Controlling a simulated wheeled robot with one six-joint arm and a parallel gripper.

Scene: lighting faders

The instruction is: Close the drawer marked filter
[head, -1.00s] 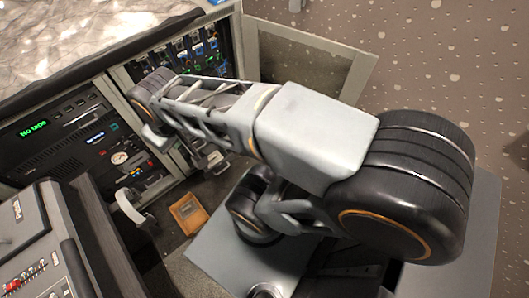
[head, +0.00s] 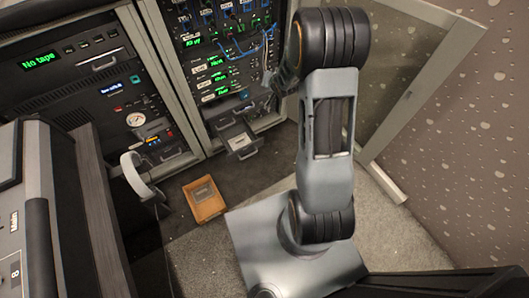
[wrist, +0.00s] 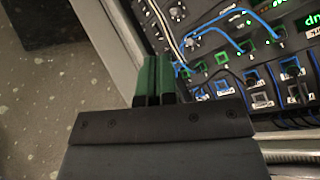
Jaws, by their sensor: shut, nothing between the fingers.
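A small grey drawer (head: 240,143) stands pulled out at the bottom of the right rack in the head view. Its marking is too small to read, so I cannot confirm it is the filter one. My gripper (wrist: 155,82) shows in the wrist view with its green fingers together and empty. It is beside the rack's frame post, with the patch panel to its right, and touches no drawer that I can see. In the head view my arm largely hides the gripper, to the right of the drawer.
The right rack (head: 206,62) has blue cables and green displays. Its glazed door (head: 408,75) stands open at the right. The left rack (head: 85,75) shows "No tape". An orange tray (head: 204,200) lies on the floor, near a white curved chair arm (head: 138,178).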

